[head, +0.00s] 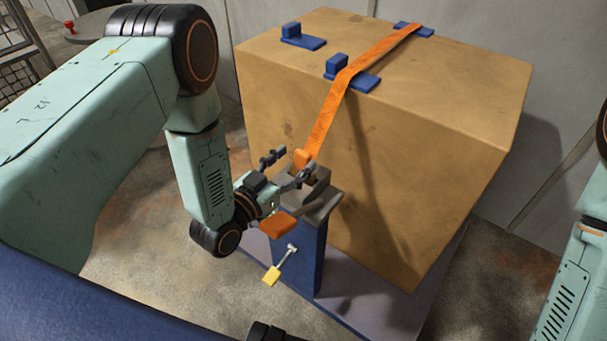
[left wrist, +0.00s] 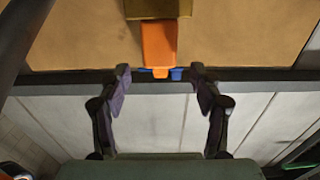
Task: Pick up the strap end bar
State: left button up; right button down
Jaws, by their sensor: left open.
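The strap end bar looks to be the small orange block (head: 302,157) at the lower end of the orange strap (head: 330,115), just above a grey bracket (head: 322,200). In the left wrist view an orange piece (left wrist: 159,42), likely the same bar, lies centred just ahead of the fingertips, its upper end against a brownish block. My left gripper (head: 289,167) is open around the bar's near side, one finger on each side; it also shows open in the left wrist view (left wrist: 160,76). I see no contact. My right gripper is not visible.
A large tan crate (head: 400,170) fills the centre, with blue brackets (head: 303,40) on top.

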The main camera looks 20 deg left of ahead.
aim_at(300, 156)
pick_arm(q)
jog(key=x, duration=0.3)
jog(key=shift+w+d+f+b, duration=0.1)
jog(key=shift+w+b, duration=0.2)
jog(key=shift+w, duration=0.05)
jog(key=shift+c, duration=0.4)
grip_shut()
